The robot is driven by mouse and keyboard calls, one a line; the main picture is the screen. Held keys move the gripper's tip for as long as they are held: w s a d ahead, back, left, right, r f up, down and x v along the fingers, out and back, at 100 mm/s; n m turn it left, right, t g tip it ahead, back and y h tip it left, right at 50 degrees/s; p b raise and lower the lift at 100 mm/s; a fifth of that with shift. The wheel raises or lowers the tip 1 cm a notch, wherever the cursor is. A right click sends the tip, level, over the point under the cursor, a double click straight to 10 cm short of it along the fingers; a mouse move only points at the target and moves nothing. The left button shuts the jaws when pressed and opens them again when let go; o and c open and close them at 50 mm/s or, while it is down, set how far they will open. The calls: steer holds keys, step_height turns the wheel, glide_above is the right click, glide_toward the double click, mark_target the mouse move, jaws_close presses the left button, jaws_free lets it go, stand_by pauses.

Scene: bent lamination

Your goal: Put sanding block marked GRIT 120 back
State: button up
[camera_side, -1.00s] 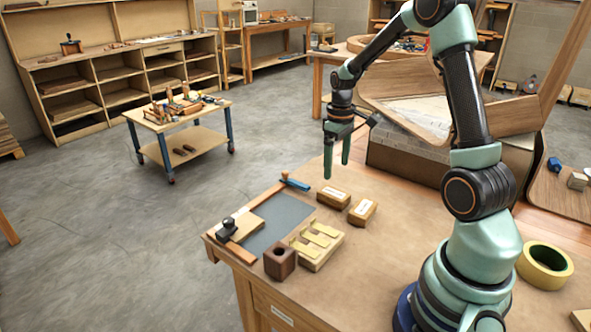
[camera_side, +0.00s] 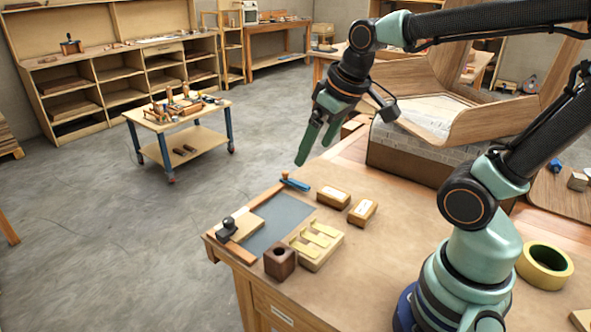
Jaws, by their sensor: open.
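Two small wooden blocks with pale labels lie on the workbench, a left one (camera_side: 333,196) and a right one (camera_side: 363,211). The label text is too small to read, so I cannot tell which is GRIT 120. A pale wooden holder (camera_side: 318,247) with raised yellowish parts sits in front of them, near the bench's left edge. My gripper (camera_side: 315,152) is open and empty, tilted down to the left. It is in the air, above and behind the blocks in the picture, apart from them.
A grey mat (camera_side: 283,218) lies left of the holder, with a blue-handled tool (camera_side: 294,184) behind it and a black-knobbed block (camera_side: 228,229) at its left. A dark wooden cube (camera_side: 279,262) stands beside the holder. Yellow tape (camera_side: 545,265) lies right. The bench middle is clear.

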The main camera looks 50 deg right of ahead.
steer(key=shift+s+a+r+t, duration=0.1)
steer(key=shift+s+a+t, duration=0.15)
steer(key=shift+s+a, duration=0.4)
steer(key=shift+s+a+r+t, duration=0.1)
steer(key=shift+s+a+t, duration=0.15)
steer(key=shift+s+a, duration=0.4)
steer(key=shift+w+a, duration=0.1)
steer(key=shift+w, duration=0.1)
